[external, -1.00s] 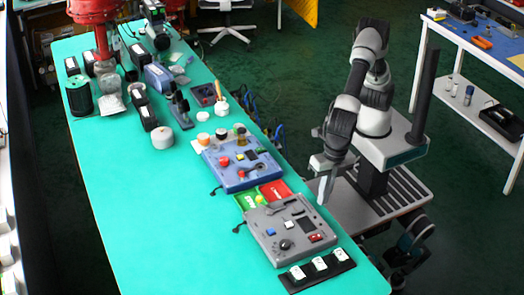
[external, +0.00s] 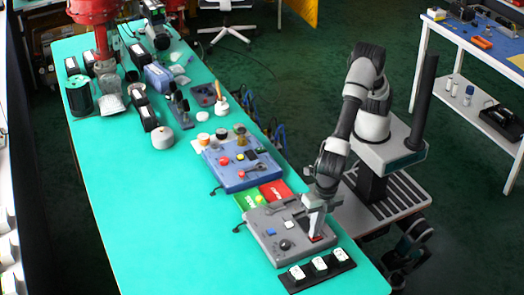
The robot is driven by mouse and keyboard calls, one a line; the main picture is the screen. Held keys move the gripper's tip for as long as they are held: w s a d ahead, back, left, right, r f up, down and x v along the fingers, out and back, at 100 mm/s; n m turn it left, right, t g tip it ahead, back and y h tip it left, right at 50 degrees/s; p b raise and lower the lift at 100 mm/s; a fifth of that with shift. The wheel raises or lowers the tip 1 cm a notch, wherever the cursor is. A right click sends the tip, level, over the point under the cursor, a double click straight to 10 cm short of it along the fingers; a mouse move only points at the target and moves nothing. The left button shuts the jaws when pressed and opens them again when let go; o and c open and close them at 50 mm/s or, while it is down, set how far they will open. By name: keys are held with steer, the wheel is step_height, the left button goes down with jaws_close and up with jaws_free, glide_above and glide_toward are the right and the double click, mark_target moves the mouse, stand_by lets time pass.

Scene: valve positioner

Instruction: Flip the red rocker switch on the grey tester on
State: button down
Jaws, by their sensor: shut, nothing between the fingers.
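The grey tester (external: 262,222) lies flat on the green table near its front right end. A blue button, a white button and a dark knob show on its top. The red rocker switch (external: 316,238) is at the tester's right side, mostly hidden by my gripper (external: 315,233). My gripper points down, shut and empty, with its fingertips right at the switch. I cannot tell whether they touch it or which way the rocker is tilted.
A black strip with white switches (external: 318,268) lies in front. The table's left half (external: 160,220) is clear.

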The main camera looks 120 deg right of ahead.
steer(key=shift+f, duration=0.15)
steer(key=shift+w+g+p, duration=0.25)
steer(key=shift+g+p, duration=0.25)
steer(key=shift+p, duration=0.6)
steer(key=shift+f, duration=0.4)
steer(key=shift+s, duration=0.15)
steer(key=shift+s+f+b, duration=0.1)
steer(key=shift+s+b, duration=0.2)
steer(key=shift+s, duration=0.65)
step_height(320, 180, up, 15)
steer(key=p, duration=0.4)
steer(key=shift+f, duration=0.15)
